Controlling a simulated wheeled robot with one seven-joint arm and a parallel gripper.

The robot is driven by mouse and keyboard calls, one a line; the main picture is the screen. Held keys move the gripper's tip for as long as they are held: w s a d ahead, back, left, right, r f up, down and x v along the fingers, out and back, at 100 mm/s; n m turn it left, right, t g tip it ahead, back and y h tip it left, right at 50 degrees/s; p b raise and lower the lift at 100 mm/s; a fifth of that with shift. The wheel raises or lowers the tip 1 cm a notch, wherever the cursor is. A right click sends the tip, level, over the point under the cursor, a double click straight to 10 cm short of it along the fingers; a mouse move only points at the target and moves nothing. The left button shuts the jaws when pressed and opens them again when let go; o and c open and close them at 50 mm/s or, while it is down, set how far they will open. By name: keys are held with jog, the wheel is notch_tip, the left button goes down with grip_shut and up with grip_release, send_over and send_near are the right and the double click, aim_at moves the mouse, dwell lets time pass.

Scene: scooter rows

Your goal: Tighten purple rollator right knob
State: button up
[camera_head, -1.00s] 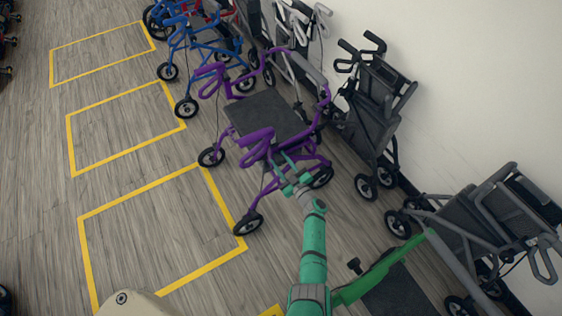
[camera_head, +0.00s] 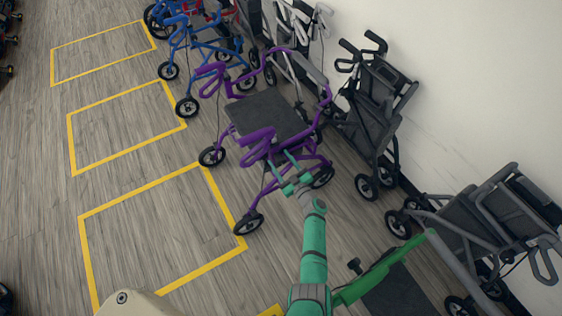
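The purple rollator (camera_head: 264,140) stands near the middle of the head view, with a dark seat and its near handle toward me. My gripper (camera_head: 286,170) is at the rollator's near side, just below the near handle and beside the purple frame. Its two green fingers point up and away from me and look spread apart. The right knob cannot be made out; it is too small or hidden behind the fingers and frame. I cannot tell whether the fingers touch anything.
A blue rollator (camera_head: 208,45) stands behind the purple one. Folded dark rollators (camera_head: 375,105) line the wall, and a grey one (camera_head: 490,225) stands at the right. The yellow-marked floor boxes (camera_head: 150,215) at the left are empty.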

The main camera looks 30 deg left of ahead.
jog(key=shift+d, duration=0.1)
jog(key=shift+s+d, duration=0.15)
jog(key=shift+d, duration=0.35)
jog(key=v, duration=0.9)
jog(key=shift+s+d, duration=0.2)
jog(key=shift+s, duration=0.1)
